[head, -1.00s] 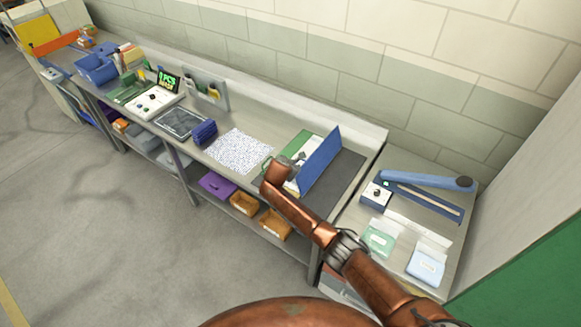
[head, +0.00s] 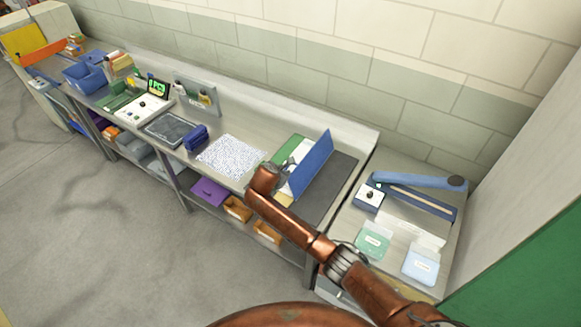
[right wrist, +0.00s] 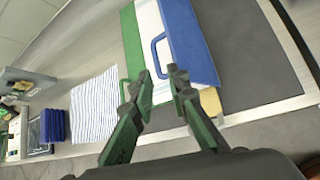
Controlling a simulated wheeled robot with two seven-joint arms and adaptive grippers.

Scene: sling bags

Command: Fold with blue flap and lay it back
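A blue flap (head: 312,163) stands up steeply from a folder on the bench, with a green panel (head: 288,148) and a white middle panel beside it. In the right wrist view the blue flap (right wrist: 192,42) is on the right, the white panel (right wrist: 149,28) in the middle and the green panel (right wrist: 131,45) on the left. A blue loop handle (right wrist: 156,55) shows at the flap's near side. My right gripper (right wrist: 158,75) is open, its two fingertips apart near the loop; I cannot tell whether they touch it. In the head view the arm partly hides the folder. My left gripper is not in view.
A dark mat (head: 328,185) lies under the folder. A side table holds a blue-armed sealer (head: 420,181) and green and light-blue packets (head: 421,264). A wall stands behind.

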